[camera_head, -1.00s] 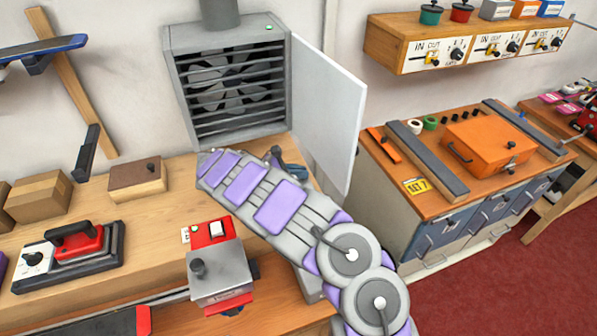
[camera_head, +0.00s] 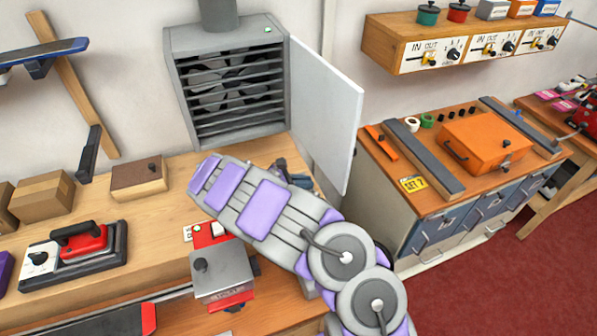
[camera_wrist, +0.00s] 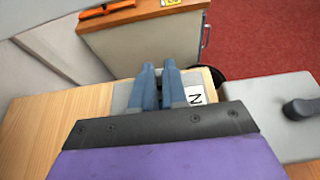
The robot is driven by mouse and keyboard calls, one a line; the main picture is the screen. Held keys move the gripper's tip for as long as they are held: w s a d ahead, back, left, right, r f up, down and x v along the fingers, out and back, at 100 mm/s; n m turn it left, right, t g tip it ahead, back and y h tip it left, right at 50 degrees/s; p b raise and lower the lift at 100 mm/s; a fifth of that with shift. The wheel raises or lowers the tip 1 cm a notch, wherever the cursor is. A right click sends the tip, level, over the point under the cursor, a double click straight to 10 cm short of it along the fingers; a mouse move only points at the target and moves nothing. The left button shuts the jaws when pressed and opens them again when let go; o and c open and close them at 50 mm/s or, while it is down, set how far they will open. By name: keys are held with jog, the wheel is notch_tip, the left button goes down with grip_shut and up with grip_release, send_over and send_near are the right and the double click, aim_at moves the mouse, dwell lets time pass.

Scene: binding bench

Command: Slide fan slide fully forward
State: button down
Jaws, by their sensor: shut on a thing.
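The fan box (camera_head: 228,85) stands on the wooden bench against the wall, its dark fan behind grey slats and its white door (camera_head: 328,110) swung open to the right. A small green light shows at its top. In the wrist view, a grey plate (camera_wrist: 121,98) with a white label (camera_wrist: 196,96) reading "N" lies under my gripper (camera_wrist: 159,68). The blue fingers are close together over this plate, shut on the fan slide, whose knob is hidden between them. In the head view, my gripper (camera_head: 296,176) is partly hidden behind my arm, at the bench's right end.
A grey press with a red base (camera_head: 222,272) stands on the bench left of my arm; its grey top (camera_wrist: 275,115) shows in the wrist view. An orange box (camera_head: 487,145) sits on the right cabinet.

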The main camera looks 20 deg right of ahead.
jog(key=shift+s+d+r, duration=0.1)
jog(key=shift+s, duration=0.6)
jog(key=c, duration=1.2)
grip_release()
jog(key=shift+d, duration=0.15)
jog(key=shift+o, duration=0.2)
jog(key=shift+a+r, duration=0.1)
jog(key=shift+a, duration=0.55)
jog(key=p+v, duration=0.2)
jog(key=v, duration=1.4)
jog(key=shift+p, duration=0.4)
